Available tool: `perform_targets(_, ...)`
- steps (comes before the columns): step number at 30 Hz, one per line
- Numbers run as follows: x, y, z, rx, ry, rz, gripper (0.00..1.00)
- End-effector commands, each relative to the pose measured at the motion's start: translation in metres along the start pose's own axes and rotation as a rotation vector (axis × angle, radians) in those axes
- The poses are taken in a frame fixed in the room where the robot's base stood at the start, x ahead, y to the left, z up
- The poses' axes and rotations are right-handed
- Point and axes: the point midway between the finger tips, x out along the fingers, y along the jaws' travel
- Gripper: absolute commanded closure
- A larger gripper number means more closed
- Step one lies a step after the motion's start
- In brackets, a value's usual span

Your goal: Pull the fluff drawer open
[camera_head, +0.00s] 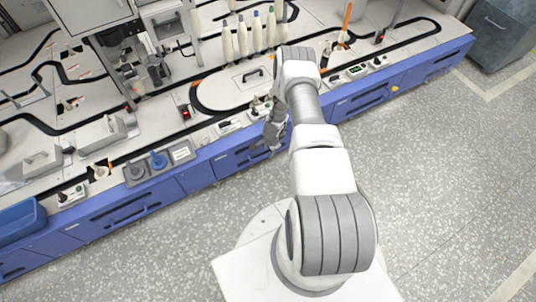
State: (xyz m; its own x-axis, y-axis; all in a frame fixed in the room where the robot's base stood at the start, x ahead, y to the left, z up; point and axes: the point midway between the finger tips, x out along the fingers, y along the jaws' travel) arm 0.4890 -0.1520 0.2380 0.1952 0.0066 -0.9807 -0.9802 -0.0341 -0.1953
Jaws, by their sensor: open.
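Blue drawer fronts run along the front of the long machine. My gripper (268,143) is close to the middle drawer front (237,162), near its dark handle, at the front edge of the machine. My gripper is open. I cannot tell whether its fingers touch the handle or are around it, because they are small and dark here. The drawer looks shut, flush with the panels beside it. Its label is too small to read, so I cannot confirm that it is the fluff drawer.
Other blue drawers stand at the left (120,211) and the right (362,103). A blue bin (18,222) sits at the left end. Several pale bobbins (256,36) stand on the machine top. The grey speckled floor (440,190) in front is clear.

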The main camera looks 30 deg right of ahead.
Motion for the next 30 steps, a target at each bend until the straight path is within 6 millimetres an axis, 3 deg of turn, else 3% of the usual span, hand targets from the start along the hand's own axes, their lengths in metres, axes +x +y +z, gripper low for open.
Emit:
perform_targets(4, 0.017, 0.0, 0.0, 0.001, 0.0, 0.0, 0.55)
perform_targets(15, 0.02, 0.0, 0.0, 0.001, 0.0, 0.0, 0.55)
perform_targets(23, 0.02, 0.0, 0.0, 0.001, 0.0, 0.0, 1.0)
perform_targets(30, 0.02, 0.0, 0.0, 0.001, 0.0, 0.0, 1.0)
